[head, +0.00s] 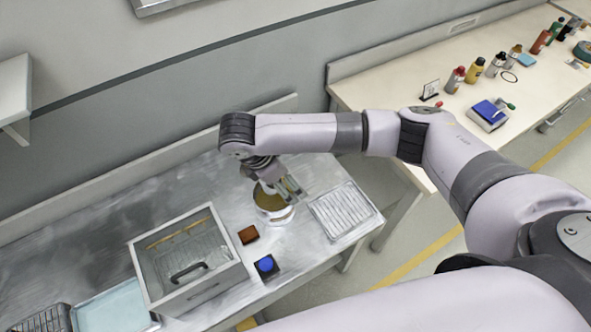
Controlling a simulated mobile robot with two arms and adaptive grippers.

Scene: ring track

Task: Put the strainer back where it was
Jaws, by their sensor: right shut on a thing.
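My right gripper (289,188) reaches down over the metal bench and is shut at the rim of a round, pale-walled vessel with a gold-brown inside, which I take to be the strainer (272,208). The gripper covers part of its far right side. The strainer looks upright, at or just above the bench top; I cannot tell whether it touches. My left gripper is not in view.
A clear-topped box (201,287) with a black handle stands left of the strainer. A ridged tray (343,209) is at right. A pale side table (440,122) holds several bottles.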

